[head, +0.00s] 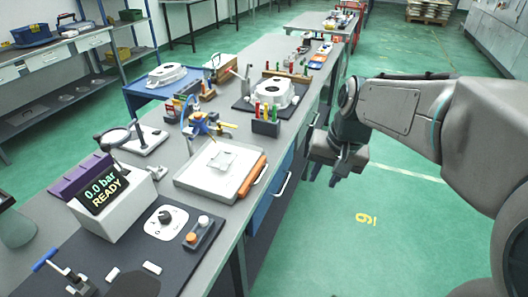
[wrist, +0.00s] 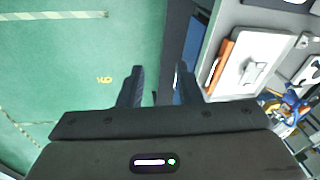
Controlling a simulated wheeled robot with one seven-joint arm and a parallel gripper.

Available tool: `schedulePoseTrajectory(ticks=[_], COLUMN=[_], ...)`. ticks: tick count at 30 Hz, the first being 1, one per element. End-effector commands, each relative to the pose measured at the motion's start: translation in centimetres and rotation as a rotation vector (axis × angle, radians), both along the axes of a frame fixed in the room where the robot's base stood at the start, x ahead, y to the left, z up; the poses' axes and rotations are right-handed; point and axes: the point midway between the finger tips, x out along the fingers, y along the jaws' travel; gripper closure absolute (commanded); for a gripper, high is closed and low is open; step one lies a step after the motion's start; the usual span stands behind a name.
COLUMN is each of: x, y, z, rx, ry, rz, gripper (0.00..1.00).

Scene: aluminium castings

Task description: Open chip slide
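I cannot tell for sure which part is the chip slide. Below the long bench top, a blue front (head: 266,206) with a pale bar handle (head: 283,184) faces the aisle and looks closed. A blue panel also shows along the bench side in the wrist view (wrist: 194,46). My gripper (head: 337,180) hangs over the aisle to the right of the bench, apart from the handle. In the wrist view its two dark fingers (wrist: 161,84) are spread, with nothing between them but floor and the dark bench side beyond.
The green floor (head: 400,215) beside the bench is clear.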

Motion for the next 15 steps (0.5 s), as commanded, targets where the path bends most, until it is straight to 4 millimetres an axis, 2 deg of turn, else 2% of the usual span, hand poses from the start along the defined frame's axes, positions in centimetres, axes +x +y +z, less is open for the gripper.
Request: schedulePoseTrajectory(ticks=[1, 3, 9, 15], x=[2.2, 4.8, 11.9, 16.6], y=[1.0, 2.1, 6.0, 9.8], z=[-0.1, -0.2, -1.3, -3.1], rx=[0.013, 0.032, 0.056, 0.055], ry=[0.021, 0.041, 0.092, 0.120], rz=[-0.014, -0.040, -0.108, -0.146], gripper=[0.68, 0.68, 0.68, 0.68])
